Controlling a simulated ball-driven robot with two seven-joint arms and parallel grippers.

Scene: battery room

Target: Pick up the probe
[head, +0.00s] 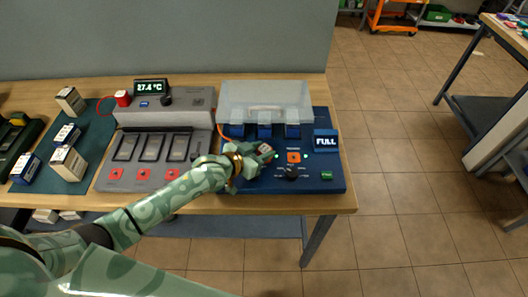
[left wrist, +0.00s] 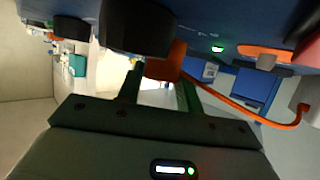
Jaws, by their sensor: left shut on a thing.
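The probe shows in the left wrist view as an orange-red block (left wrist: 166,62) between my left fingers, with an orange cable running from it to the right. My left gripper (left wrist: 160,88) is shut on it. In the head view my left gripper (head: 266,153) is low over the front of the blue charging station (head: 325,180), left of its orange square button. A small red patch shows at its fingertips; most of the probe is hidden there. I cannot tell whether the probe touches the station. My right gripper is not in view.
The station has a clear lid (head: 264,98), a FULL display (head: 325,141) and a black knob (head: 291,172). A grey tester (head: 150,172) with a temperature display stands to the left. Small boxes (head: 69,163) lie on a green mat.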

